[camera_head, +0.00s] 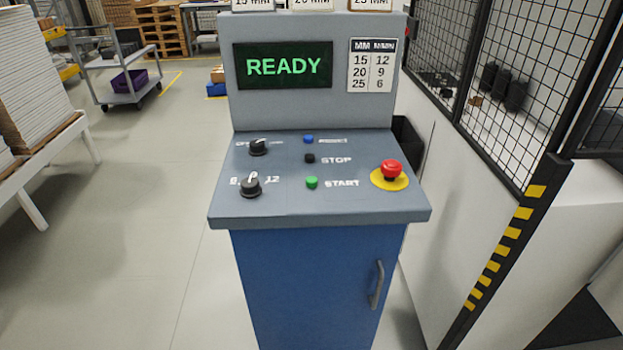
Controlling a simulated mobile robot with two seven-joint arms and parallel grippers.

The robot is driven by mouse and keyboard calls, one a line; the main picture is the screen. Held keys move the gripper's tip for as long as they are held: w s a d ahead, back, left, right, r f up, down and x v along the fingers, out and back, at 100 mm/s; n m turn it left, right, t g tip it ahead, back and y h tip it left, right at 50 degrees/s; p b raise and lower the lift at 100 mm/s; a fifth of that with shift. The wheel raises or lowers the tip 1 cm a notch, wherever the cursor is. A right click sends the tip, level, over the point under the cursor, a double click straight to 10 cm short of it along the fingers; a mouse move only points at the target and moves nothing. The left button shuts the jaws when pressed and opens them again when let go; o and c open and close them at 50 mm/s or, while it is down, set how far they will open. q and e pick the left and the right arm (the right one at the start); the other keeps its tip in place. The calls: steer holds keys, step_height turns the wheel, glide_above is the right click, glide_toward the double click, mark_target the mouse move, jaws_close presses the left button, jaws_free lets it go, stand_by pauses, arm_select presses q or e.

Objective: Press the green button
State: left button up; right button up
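The green button (312,182) is on the sloped grey top of a control console (330,215), left of the word START. A black button (310,158) marked STOP sits just above it, and a blue button (308,139) is above that. A red mushroom button (391,170) on a yellow disc is to the right. Two black rotary knobs, an upper one (258,147) and a lower one (250,187), are to the left. The screen (289,66) reads READY in green. Neither of my grippers is in view.
The console stands on a blue cabinet (300,285) with a grey handle (376,284). A black mesh fence (520,60) with a yellow-striped post (505,245) is at the right. Stacked white panels (38,75) are at the left. The floor left of the console is clear.

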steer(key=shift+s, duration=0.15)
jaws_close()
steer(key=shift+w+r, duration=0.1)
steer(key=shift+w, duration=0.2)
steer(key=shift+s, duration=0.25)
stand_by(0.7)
